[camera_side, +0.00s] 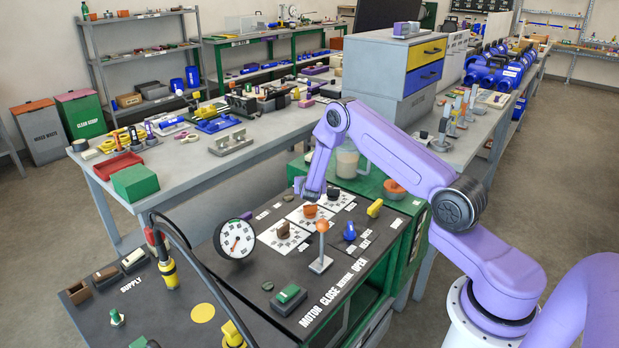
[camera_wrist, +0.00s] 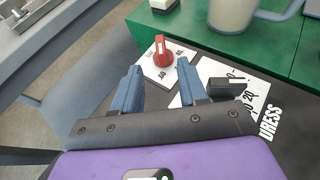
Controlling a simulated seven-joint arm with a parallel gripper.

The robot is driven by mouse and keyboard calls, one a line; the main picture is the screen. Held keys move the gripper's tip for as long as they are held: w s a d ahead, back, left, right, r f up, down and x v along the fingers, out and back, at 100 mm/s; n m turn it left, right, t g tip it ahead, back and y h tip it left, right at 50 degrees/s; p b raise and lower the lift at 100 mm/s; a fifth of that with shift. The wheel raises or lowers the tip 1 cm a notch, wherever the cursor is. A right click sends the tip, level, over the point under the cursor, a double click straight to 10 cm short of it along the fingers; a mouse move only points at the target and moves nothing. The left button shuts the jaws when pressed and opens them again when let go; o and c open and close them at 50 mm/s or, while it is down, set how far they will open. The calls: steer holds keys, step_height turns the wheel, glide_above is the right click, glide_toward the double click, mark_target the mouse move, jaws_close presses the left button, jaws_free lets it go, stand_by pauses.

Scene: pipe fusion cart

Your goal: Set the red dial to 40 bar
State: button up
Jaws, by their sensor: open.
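The red dial (camera_wrist: 163,57) stands on a white scale card in the wrist view, close to the green surface. Its pale pointer mark faces the top of the picture. Printed numbers show beside it, but they are too small to read surely. My gripper (camera_wrist: 158,67) is open, with one blue-grey finger to each side of the line to the dial. The dial shows beyond the fingertips; I see no contact. In the side view my gripper (camera_side: 313,192) hangs low over the far end of the dark panel, and I cannot surely pick out the red dial there.
A black dial (camera_wrist: 225,87) on its own card is just right of the right finger. A mug (camera_side: 347,160) stands on the green surface behind. A blue knob (camera_side: 350,232), a yellow knob (camera_side: 374,208), an orange-topped lever (camera_side: 322,227) and a round gauge (camera_side: 234,239) rise from the panel.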

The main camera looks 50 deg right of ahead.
steer(key=shift+x, duration=5.15)
steer(key=shift+d+r, duration=0.1)
jaws_close()
